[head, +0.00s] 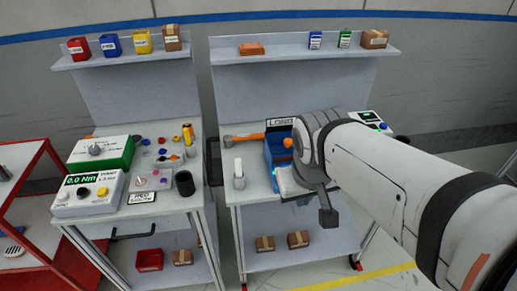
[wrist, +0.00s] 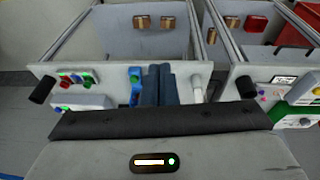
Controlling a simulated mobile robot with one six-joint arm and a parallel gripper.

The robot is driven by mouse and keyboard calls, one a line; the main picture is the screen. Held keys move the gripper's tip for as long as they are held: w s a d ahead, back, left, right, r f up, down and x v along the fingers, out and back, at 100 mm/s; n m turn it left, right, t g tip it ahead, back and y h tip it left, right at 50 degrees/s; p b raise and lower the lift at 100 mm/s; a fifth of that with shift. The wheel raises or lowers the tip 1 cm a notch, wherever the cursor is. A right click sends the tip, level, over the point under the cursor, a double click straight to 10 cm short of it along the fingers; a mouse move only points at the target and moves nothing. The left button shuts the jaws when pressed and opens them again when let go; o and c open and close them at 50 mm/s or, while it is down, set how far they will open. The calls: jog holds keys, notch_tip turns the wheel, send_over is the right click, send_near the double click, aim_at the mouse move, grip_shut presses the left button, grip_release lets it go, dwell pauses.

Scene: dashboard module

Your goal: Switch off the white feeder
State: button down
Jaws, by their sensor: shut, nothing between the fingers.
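A white box (head: 365,117) with a lit green spot sits at the right end of the right bench, partly hidden behind my arm in the head view. In the wrist view a white box (wrist: 82,101) with a green light lies left of my gripper. I cannot tell for sure which is the feeder. My gripper (wrist: 159,70) is shut and empty, over the right bench and apart from both boxes.
A green box (head: 100,152) with a knob stands behind the display box. A blue holder (head: 271,158), an orange-handled tool (head: 243,137) and a white cylinder (head: 238,172) are on the right bench. Shelves with small bins rise behind. A red cart (head: 50,160) stands far left.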

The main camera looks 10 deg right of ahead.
jog(key=w+d+f+n+h+b, duration=0.35)
jog(key=w+f+h+b, duration=0.5)
jog(key=f, duration=0.45)
jog(key=w+a+f+n+t+b, duration=0.3)
jog(key=w+a+n+b, duration=0.1)
jog(key=w, duration=0.3)
jog(key=w+a+f+n+t+h+b, duration=0.1)
jog(key=w+a+f+n+t+b, duration=0.2)
jog(key=w+a+n+t+b, duration=0.1)
jog(key=w+a+b, duration=0.1)
jog(key=w+a, duration=0.1)
jog(key=w, duration=0.1)
jog(key=shift+a+f, duration=0.35)
jog(key=shift+d, duration=0.1)
jog(key=x, duration=1)
jog(key=shift+r, duration=0.15)
